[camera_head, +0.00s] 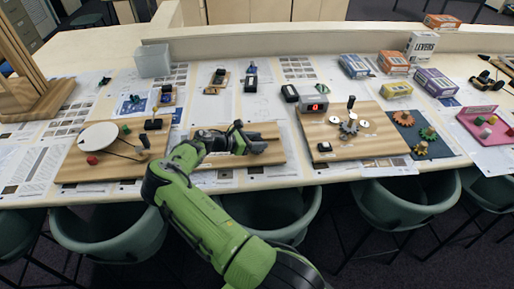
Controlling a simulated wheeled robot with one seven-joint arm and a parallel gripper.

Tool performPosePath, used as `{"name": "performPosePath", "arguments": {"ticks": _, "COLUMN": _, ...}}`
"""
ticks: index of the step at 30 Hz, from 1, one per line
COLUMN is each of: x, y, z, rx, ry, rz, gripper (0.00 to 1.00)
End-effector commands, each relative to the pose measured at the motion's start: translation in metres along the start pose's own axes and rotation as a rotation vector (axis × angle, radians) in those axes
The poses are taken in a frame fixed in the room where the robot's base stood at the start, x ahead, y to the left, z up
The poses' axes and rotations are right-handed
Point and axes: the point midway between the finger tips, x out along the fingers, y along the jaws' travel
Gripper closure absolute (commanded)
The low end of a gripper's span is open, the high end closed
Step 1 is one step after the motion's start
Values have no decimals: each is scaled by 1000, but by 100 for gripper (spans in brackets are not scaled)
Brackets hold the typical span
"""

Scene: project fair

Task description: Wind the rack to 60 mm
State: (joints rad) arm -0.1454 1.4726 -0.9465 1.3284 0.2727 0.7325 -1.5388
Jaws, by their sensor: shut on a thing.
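The rack model is on a wooden board (273,156) at the middle of the table's front. My green arm reaches over the board's left side from the front. My gripper (247,141) is low over the middle of the board, shut on a small dark part of the rack model. The gripper and wrist cover most of the mechanism. The held part's shape, the rack and any millimetre scale cannot be made out.
To the left, a wooden board (70,165) carries a white disc (98,136) and a red knob (92,159). To the right, a gear board (376,146) has an upright peg and a red-lit display (314,104). Green chairs (405,203) line the front edge.

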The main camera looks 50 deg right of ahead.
Motion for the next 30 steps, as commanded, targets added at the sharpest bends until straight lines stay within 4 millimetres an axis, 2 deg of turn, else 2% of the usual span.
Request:
{"name": "performPosePath", "arguments": {"ticks": 12, "x": 1, "y": 0, "z": 0, "rx": 73, "ry": -2, "rz": -170, "gripper": 82}}
{"name": "performPosePath", "arguments": {"ticks": 29, "x": 1, "y": 0, "z": 2, "rx": 81, "ry": -2, "rz": -195, "gripper": 82}}
{"name": "performPosePath", "arguments": {"ticks": 30, "x": 1, "y": 0, "z": 2, "rx": 81, "ry": -2, "rz": -195, "gripper": 46}}
